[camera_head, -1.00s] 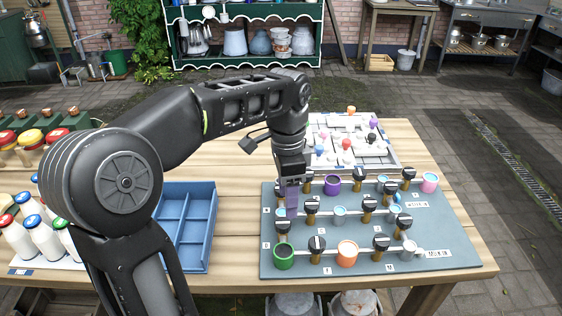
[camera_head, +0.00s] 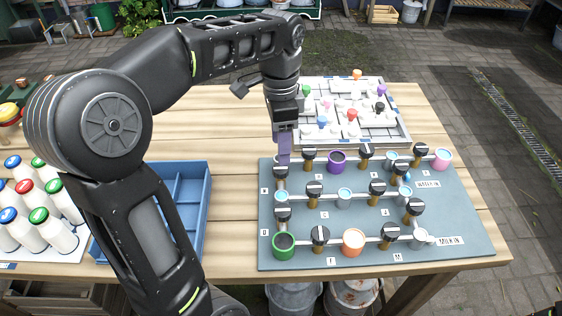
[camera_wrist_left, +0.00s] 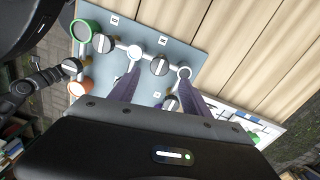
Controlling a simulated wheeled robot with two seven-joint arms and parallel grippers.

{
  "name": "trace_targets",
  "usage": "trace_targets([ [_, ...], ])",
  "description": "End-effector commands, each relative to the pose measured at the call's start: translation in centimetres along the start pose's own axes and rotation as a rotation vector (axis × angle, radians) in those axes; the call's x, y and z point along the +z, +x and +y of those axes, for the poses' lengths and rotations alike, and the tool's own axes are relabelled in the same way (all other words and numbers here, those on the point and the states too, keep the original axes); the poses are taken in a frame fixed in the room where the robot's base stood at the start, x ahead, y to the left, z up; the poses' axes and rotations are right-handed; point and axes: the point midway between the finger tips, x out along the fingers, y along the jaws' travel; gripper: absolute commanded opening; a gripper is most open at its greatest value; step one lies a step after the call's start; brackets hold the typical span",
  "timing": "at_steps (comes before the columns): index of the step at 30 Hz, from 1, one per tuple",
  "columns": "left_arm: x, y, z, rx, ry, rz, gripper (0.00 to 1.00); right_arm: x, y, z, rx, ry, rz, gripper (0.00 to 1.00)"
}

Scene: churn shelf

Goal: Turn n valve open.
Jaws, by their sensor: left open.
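A grey valve board (camera_head: 470,225) lies on the wooden table, with black-knobbed valves on white pipes between coloured cups. Its letter tags are too small for me to tell which valve is n. My left gripper (camera_head: 284,160) is open, with purple fingers pointing down over the board's left column. The black knob (camera_head: 281,171) at the top of that column is just below the fingertips. In the left wrist view this knob (camera_wrist_left: 159,65) shows between the spread fingertips of the left gripper (camera_wrist_left: 160,70); I cannot tell whether they touch it. My right gripper is not in view.
A green cup (camera_head: 284,246) and another black knob (camera_head: 282,214) stand nearer in the same column. A pale panel (camera_head: 395,132) with coloured knobs lies behind the board. A blue tray (camera_head: 200,215) and several bottles (camera_head: 55,228) are at left. Bare table lies right of the panel.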

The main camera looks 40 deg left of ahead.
Motion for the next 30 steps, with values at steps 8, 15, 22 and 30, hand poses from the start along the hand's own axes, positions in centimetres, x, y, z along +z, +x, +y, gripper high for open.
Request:
trace_targets([
  [8,0.1,4.4,0.1,0.003,0.001,-0.003,0.56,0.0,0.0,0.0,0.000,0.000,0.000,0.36],
  [15,0.1,6.4,0.0,0.001,0.000,-0.001,0.56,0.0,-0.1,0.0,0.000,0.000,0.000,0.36],
  [22,0.0,6.4,0.0,0.000,0.000,0.000,0.56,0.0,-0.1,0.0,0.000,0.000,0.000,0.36],
  [30,0.0,6.4,0.0,0.000,0.000,0.000,0.35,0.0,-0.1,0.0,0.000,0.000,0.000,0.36],
])
